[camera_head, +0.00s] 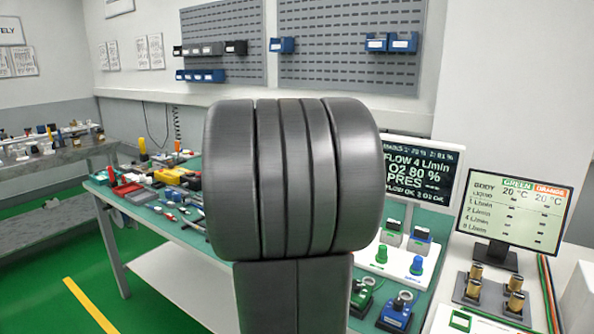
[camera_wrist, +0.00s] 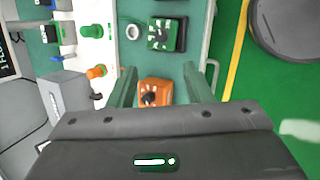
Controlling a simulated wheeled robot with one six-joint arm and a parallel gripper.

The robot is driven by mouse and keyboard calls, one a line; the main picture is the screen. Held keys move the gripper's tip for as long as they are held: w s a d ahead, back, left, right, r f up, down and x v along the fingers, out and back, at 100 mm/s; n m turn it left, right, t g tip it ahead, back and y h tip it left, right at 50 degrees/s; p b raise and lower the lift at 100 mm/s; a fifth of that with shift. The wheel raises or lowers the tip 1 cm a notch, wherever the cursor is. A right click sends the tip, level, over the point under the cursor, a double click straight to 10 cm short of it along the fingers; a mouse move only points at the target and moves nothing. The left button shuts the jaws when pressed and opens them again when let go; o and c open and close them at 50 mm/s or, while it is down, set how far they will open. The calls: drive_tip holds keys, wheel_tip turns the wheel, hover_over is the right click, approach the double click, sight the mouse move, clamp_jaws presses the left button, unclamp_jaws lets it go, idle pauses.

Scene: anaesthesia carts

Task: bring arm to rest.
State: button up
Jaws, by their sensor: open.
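My gripper (camera_wrist: 165,75) shows in the wrist view with its two fingers apart and nothing held between them. An orange box with a black dial (camera_wrist: 155,93) shows in the gap between the fingers, beyond the gripper body. I cannot tell how far below the fingers it is. A green box with a dial (camera_wrist: 167,34) lies past the fingertips. In the head view a dark rounded arm link of mine fills the middle and hides part of the bench. My gripper is not visible there.
The green-topped bench (camera_head: 165,222) holds many tools at left. A large monitor (camera_head: 420,172) and a smaller monitor (camera_head: 515,212) stand at right, near brass fittings (camera_head: 515,303). A blue box with a dial (camera_head: 396,316) sits at the front. Green floor (camera_head: 60,270) is open at left.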

drive_tip(key=b+x, duration=0.1)
drive_tip(key=x, duration=1.3)
drive_tip(key=shift+s+d+f, duration=0.1)
drive_tip(key=shift+d+f, duration=0.05)
drive_tip(key=shift+f, duration=0.15)
drive_tip(key=shift+r+m, duration=0.2)
drive_tip(key=shift+m, duration=0.6)
drive_tip(key=shift+m+g+b, duration=0.3)
drive_tip(key=shift+m+g, duration=0.1)
drive_tip(key=shift+m, duration=0.7)
drive_tip(key=m+y, duration=0.1)
drive_tip(key=m, duration=0.4)
drive_tip(key=shift+r+m+g+b, duration=0.1)
drive_tip(key=shift+m+g+b, duration=0.2)
drive_tip(key=shift+b, duration=0.1)
drive_tip(key=w+p+v, duration=0.1)
drive_tip(key=v, duration=1.2)
drive_tip(key=shift+s+r, duration=0.4)
drive_tip(key=shift+r, duration=0.05)
drive_tip(key=shift+s, duration=0.1)
